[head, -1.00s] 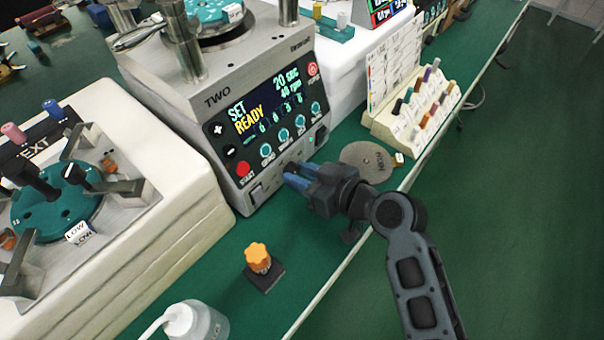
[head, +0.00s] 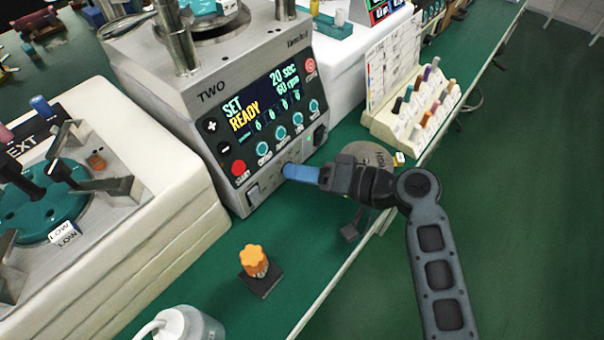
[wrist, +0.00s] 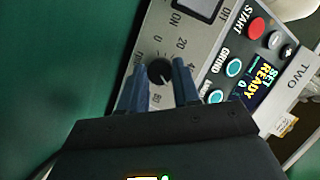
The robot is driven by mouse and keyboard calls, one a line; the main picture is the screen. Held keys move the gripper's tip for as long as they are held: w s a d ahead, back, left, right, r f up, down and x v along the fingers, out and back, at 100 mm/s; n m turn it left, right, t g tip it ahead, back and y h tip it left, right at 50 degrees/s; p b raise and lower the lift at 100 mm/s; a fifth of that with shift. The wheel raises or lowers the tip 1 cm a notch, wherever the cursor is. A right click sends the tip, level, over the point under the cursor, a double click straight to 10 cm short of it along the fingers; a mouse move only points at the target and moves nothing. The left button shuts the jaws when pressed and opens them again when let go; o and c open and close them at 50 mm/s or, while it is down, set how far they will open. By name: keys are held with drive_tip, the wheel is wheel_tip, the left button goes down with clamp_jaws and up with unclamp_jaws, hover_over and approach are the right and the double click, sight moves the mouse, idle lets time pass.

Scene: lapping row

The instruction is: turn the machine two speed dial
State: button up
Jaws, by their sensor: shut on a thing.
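The machine marked TWO (head: 210,96) stands on the bench with its front panel facing me. Its display (head: 262,105) reads SET READY, 20 sec and 60 rpm. The speed dial (wrist: 159,71) is a small black knob with a numbered scale around it, low on the panel in the wrist view. My gripper (wrist: 158,84) has its blue fingers on both sides of the dial and is shut on it. In the head view my gripper (head: 290,171) reaches the panel's lower edge from the right and hides the dial.
A red START button (head: 238,168) and a rocker switch (wrist: 193,8) are near the dial. An orange knob on a dark base (head: 256,262) and a white bottle (head: 186,325) stand in front. A round grey disc (head: 372,153) lies right of the machine.

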drive_tip(key=m+y, duration=0.1)
drive_tip(key=m, duration=0.2)
drive_tip(key=m+y+b, duration=0.1)
drive_tip(key=m, duration=0.1)
drive_tip(key=shift+w+d+f+y, duration=0.1)
drive_tip(key=shift+f+y, duration=0.15)
drive_tip(key=shift+y, duration=0.05)
drive_tip(key=shift+m, duration=0.3)
drive_tip(key=o, duration=1)
drive_tip(key=shift+g, duration=0.3)
drive_tip(key=shift+o, duration=0.2)
drive_tip(key=b+v, duration=0.1)
drive_tip(key=v, duration=0.6)
drive_tip(key=shift+d, duration=0.4)
